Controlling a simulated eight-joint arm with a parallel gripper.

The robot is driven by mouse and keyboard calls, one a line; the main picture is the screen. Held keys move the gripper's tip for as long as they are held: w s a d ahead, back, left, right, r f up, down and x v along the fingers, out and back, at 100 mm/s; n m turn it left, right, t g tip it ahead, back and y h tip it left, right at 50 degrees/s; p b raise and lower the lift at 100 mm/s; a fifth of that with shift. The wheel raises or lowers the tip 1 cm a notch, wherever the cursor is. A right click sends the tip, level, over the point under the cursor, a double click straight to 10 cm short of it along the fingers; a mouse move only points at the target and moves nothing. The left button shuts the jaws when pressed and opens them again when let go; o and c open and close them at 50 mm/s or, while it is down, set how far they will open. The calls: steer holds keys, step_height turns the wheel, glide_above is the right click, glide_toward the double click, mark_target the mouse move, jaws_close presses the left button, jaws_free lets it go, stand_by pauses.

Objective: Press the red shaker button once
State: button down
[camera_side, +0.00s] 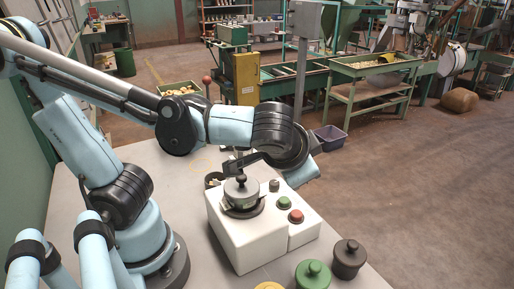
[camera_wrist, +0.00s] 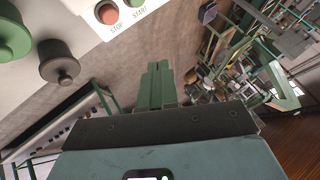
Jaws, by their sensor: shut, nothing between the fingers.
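The red button (camera_side: 296,216) sits on the low front part of a white control box (camera_side: 238,236), beside a green button (camera_side: 284,202). In the wrist view the red button (camera_wrist: 107,13) is near the top edge, with STOP printed by it. The green button (camera_wrist: 135,3) beside it has START printed by it and is partly cut off. My gripper (camera_wrist: 158,66) is shut and empty, its fingers together and apart from both buttons. In the side view my wrist is above and behind the box; the fingertips are hard to make out there.
A grey lidded pot (camera_side: 241,191) stands on the box, with a small grey knob (camera_side: 274,185) near it. A green knobbed lid (camera_side: 313,274) and a dark one (camera_side: 348,258) stand at the table's front right. A purple bin (camera_side: 330,138) is on the floor beyond.

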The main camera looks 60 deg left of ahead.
mark_target(296, 217)
steer(key=shift+d+r, duration=0.35)
steer(key=shift+d, duration=0.05)
steer(key=shift+f, duration=0.1)
steer(key=shift+f, duration=4.3)
steer(key=shift+f, duration=0.15)
steer(key=shift+f, duration=0.3)
steer(key=shift+f, duration=0.5)
steer(key=shift+r, duration=0.95)
